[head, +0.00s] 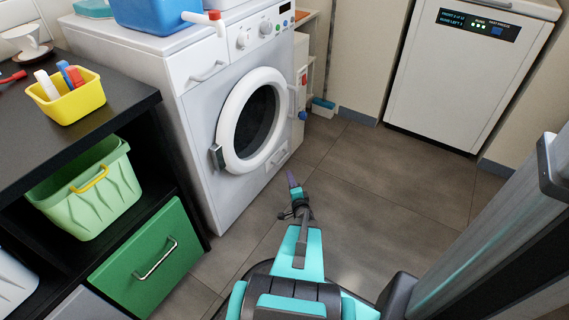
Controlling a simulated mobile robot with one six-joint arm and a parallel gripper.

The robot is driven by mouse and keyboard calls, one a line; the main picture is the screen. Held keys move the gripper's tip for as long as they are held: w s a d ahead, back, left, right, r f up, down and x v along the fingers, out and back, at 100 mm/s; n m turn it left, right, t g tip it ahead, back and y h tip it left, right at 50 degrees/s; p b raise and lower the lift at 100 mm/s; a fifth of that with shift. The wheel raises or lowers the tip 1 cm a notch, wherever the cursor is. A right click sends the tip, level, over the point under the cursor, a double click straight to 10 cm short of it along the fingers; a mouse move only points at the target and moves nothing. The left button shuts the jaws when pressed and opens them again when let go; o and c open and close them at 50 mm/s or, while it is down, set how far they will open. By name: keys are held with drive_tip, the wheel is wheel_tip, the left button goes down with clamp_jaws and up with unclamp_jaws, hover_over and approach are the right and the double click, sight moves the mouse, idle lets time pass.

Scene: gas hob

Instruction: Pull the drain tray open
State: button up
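No part is clearly recognisable as the drain tray. The white washing machine (195,140) has a closed front drawer with a grey handle (207,72) at its upper left. A small flap (277,157) sits low at its right; I cannot tell whether either is the tray. My gripper (292,181) is over the floor in front of the machine, apart from it, at the end of my teal arm. Nothing visible is held.
The round door (252,118) is shut. A black shelf unit (150,135) at left holds a green basket (85,185), with a closed green drawer (150,265) below. A white appliance (455,80) stands at the back right. The tiled floor (380,185) between is clear.

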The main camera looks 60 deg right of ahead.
drive_tip(key=shift+d, duration=0.1)
drive_tip(key=b+x, duration=0.4)
drive_tip(key=x, duration=0.9)
drive_tip(key=shift+w+d+b, duration=0.2)
drive_tip(key=shift+d+b, duration=0.1)
drive_tip(key=shift+b, duration=0.1)
drive_tip(key=shift+f, duration=0.1)
clamp_jaws()
